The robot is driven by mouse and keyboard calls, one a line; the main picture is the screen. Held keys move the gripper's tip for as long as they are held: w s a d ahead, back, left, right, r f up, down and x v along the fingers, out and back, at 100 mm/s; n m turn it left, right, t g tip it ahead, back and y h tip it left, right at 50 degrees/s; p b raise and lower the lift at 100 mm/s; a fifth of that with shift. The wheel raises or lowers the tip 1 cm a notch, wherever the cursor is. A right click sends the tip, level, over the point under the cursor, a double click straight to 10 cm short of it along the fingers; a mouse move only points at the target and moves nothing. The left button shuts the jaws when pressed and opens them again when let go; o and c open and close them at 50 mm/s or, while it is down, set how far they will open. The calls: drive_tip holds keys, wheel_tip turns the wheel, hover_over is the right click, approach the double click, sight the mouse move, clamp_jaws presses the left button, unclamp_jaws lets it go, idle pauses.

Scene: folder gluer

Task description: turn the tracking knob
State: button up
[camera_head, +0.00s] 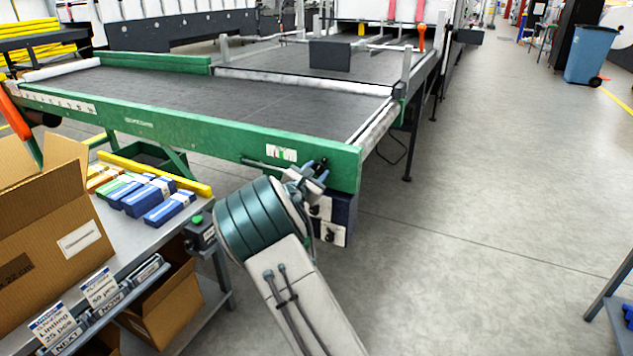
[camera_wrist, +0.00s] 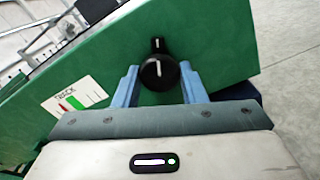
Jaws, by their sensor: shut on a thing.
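The tracking knob (camera_wrist: 158,74) is black with a white pointer line and sits on the green side rail of the conveyor (camera_head: 190,132). In the wrist view, the blue fingers of my gripper (camera_wrist: 160,82) are on both sides of the knob, shut on it. A label with red and green marks (camera_wrist: 73,103) is left of the knob; it also shows in the head view (camera_head: 281,153). In the head view, my gripper (camera_head: 312,176) is at the rail's right end, and my wrist hides the knob there.
A dark control box with white panels (camera_head: 330,222) hangs below the rail's end. A grey table (camera_head: 128,240) with a cardboard box (camera_head: 50,225) and several small blue cartons (camera_head: 168,207) stands at left. Open floor (camera_head: 480,220) lies to the right.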

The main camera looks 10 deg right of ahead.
drive_tip(key=shift+d+f+m+b, duration=0.1)
drive_tip(key=shift+f+m+b, duration=0.05)
drive_tip(key=shift+m+b, duration=0.45)
drive_tip(key=o, duration=0.9)
drive_tip(key=shift+o, duration=0.2)
drive_tip(key=shift+s, duration=0.15)
drive_tip(key=shift+s+a+r, duration=0.2)
drive_tip(key=shift+s+a, duration=0.1)
drive_tip(key=shift+a, duration=0.1)
drive_tip(key=p+v, duration=0.1)
drive_tip(key=v, duration=1.1)
drive_tip(key=shift+s+a, duration=0.15)
drive_tip(key=shift+s, duration=0.2)
drive_tip(key=shift+f, duration=0.1)
